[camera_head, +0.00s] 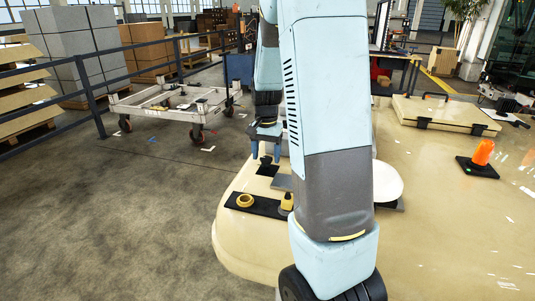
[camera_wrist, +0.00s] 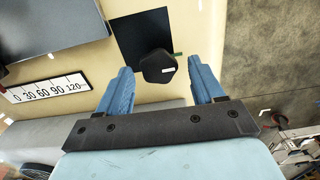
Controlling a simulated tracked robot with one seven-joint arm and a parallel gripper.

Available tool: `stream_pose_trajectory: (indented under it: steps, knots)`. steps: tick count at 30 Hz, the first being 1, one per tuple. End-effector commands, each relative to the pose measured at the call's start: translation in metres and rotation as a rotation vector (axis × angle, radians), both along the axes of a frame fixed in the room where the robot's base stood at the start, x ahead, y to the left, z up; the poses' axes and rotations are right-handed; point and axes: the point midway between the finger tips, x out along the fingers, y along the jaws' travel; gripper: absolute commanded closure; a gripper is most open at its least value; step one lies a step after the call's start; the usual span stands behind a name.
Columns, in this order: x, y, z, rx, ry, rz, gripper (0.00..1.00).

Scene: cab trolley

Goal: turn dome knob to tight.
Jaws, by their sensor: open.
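A black, rounded knob with a small white mark (camera_wrist: 157,66) stands on a black square plate (camera_wrist: 133,24) in the wrist view; I take it to be the dome knob. A short green mark (camera_wrist: 178,54) lies at the plate's edge, right of the knob. My gripper (camera_wrist: 165,85) is open, its blue fingers on either side of the knob with gaps showing. Contact is not visible. In the head view my gripper (camera_head: 266,152) points down over the black plate (camera_head: 267,171); the knob is not clear there.
A yellow ring-shaped knob (camera_head: 245,201) and a yellow block-like part (camera_head: 287,201) sit on a black strip nearer the front. A white round part (camera_head: 388,182) is half hidden by my arm. A number scale (camera_wrist: 45,88) and a dark panel (camera_wrist: 50,25) are left of the plate.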

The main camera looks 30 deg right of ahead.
Motion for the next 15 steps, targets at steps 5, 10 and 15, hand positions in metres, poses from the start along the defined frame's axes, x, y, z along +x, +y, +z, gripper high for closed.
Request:
stream_pose_trajectory:
  steps: [5,10,15]
  knots:
    - [0.000,0.000,0.000,0.000,0.000,0.000,0.33]
    - [0.000,0.000,0.010,-0.001,-0.001,0.001,0.33]
    - [0.001,0.000,0.037,0.000,-0.003,0.000,0.33]
